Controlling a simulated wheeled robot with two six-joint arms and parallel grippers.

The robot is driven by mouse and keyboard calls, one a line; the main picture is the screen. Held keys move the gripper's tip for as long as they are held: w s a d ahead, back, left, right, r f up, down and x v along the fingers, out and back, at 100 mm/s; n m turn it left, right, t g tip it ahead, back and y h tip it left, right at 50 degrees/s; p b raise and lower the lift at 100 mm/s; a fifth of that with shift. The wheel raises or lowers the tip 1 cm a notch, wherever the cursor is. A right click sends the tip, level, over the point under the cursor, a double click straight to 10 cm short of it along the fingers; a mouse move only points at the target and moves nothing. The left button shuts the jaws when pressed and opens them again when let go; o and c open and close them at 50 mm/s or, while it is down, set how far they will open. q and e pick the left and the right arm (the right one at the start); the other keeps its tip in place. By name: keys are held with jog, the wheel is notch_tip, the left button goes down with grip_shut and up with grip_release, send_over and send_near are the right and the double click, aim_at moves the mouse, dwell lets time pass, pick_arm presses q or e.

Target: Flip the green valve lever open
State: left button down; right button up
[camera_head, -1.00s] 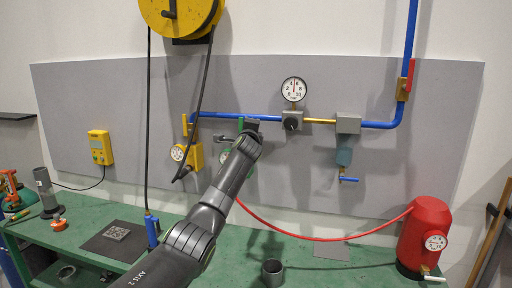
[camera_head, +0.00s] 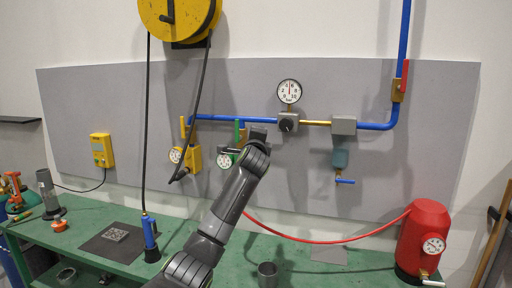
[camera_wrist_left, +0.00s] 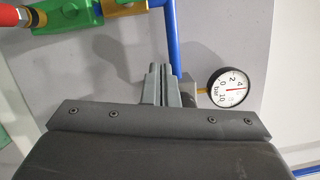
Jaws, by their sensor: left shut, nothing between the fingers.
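The green lever (camera_head: 237,130) stands upright on the board in the head view, just left of my left gripper (camera_head: 257,132). My arm and gripper cover part of the valve area beside it. In the left wrist view, a green valve body (camera_wrist_left: 66,16) with a yellow block lies at the upper left, apart from my fingers. There my left gripper (camera_wrist_left: 162,85) is shut with nothing between its fingers, near a blue pipe. A green part (camera_wrist_left: 12,140) shows at the lower left edge; I cannot tell what it is. My right gripper is not in view.
A large gauge (camera_head: 290,92) sits above a knob, right of my gripper. A yellow valve block (camera_head: 192,158) is to the left. A red hose (camera_head: 320,239) runs to a red tank (camera_head: 424,232).

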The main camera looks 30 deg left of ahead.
pick_arm(q)
jog(key=shift+b+v, duration=0.55)
jog(key=shift+v, duration=1.25)
jog(key=shift+a, duration=0.2)
